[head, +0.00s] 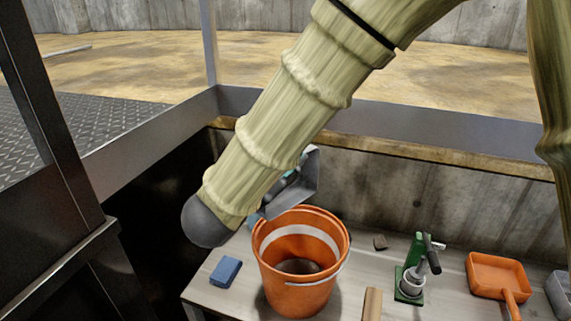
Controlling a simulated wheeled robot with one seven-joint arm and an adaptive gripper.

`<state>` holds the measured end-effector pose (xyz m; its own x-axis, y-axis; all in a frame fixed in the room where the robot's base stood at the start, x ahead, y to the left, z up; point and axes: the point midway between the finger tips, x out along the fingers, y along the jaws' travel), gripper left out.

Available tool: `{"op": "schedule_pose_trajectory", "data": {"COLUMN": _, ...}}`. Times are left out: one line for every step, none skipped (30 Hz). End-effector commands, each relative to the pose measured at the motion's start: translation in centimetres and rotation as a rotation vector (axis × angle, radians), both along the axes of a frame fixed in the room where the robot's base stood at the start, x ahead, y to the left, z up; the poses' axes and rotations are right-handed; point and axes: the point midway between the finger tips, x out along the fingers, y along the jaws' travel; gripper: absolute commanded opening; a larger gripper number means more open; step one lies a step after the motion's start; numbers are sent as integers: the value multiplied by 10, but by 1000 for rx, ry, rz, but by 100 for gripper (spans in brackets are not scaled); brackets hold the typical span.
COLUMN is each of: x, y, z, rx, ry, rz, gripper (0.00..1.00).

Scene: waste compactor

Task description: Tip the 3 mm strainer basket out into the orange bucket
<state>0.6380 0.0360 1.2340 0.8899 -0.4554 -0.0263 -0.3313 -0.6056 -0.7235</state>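The orange bucket (279,275) stands upright on the bench, with a white band inside its rim and something dark low inside. My arm reaches down from the top right, just left of and above the bucket. My gripper (284,184) shows only as a small dark and teal part behind the sleeved forearm; its fingers are hidden. A grey, angular, flat-sided piece (311,174) juts out beside it above the bucket's back rim. It may be part of the strainer basket, but I cannot tell, nor whether the gripper is shut on it.
On the bench (225,299) are a blue block (226,271) left of the bucket, a green stand with a grey cup (411,279) and an orange scoop (498,274) to the right. A concrete wall (430,200) rises behind; a dark pit lies left.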

Motion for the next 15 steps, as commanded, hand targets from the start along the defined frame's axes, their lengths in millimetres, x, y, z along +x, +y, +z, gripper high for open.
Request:
{"op": "schedule_pose_trajectory", "data": {"x": -1, "y": -1, "z": -4, "rx": 12, "ry": -12, "rz": 2, "gripper": 0}}
{"op": "schedule_pose_trajectory", "data": {"x": -1, "y": -1, "z": -4, "rx": 19, "ry": -20, "rz": 3, "gripper": 0}}
{"op": "schedule_pose_trajectory", "data": {"x": -2, "y": -1, "z": -5, "rx": 28, "ry": -28, "rz": 5, "gripper": 0}}
{"op": "schedule_pose_trajectory", "data": {"x": -2, "y": -2, "z": -5, "rx": 35, "ry": -35, "rz": 6, "gripper": 0}}
{"op": "schedule_pose_trajectory", "data": {"x": -3, "y": -2, "z": -5, "rx": 43, "ry": -41, "rz": 7, "gripper": 0}}
{"op": "schedule_pose_trajectory", "data": {"x": -3, "y": -3, "z": -6, "rx": 53, "ry": -50, "rz": 8, "gripper": 0}}
{"op": "schedule_pose_trajectory", "data": {"x": -4, "y": -3, "z": -6, "rx": 60, "ry": -55, "rz": 8, "gripper": 0}}
{"op": "schedule_pose_trajectory", "data": {"x": -4, "y": -3, "z": -6, "rx": 66, "ry": -61, "rz": 8, "gripper": 0}}
{"op": "schedule_pose_trajectory", "data": {"x": -4, "y": -4, "z": -6, "rx": 73, "ry": -68, "rz": 10, "gripper": 0}}
{"op": "schedule_pose_trajectory", "data": {"x": -4, "y": -4, "z": -6, "rx": 79, "ry": -73, "rz": 11, "gripper": 0}}
{"op": "schedule_pose_trajectory", "data": {"x": -5, "y": -4, "z": -6, "rx": 85, "ry": -77, "rz": 11, "gripper": 0}}
{"op": "schedule_pose_trajectory", "data": {"x": -5, "y": -5, "z": -6, "rx": 91, "ry": -82, "rz": 12, "gripper": 0}}
{"op": "schedule_pose_trajectory", "data": {"x": -5, "y": -5, "z": -6, "rx": 95, "ry": -86, "rz": 12, "gripper": 0}}
{"op": "schedule_pose_trajectory", "data": {"x": -5, "y": -5, "z": -6, "rx": 98, "ry": -89, "rz": 13, "gripper": 0}}
{"op": "schedule_pose_trajectory", "data": {"x": -6, "y": -5, "z": -6, "rx": 101, "ry": -93, "rz": 13, "gripper": 0}}
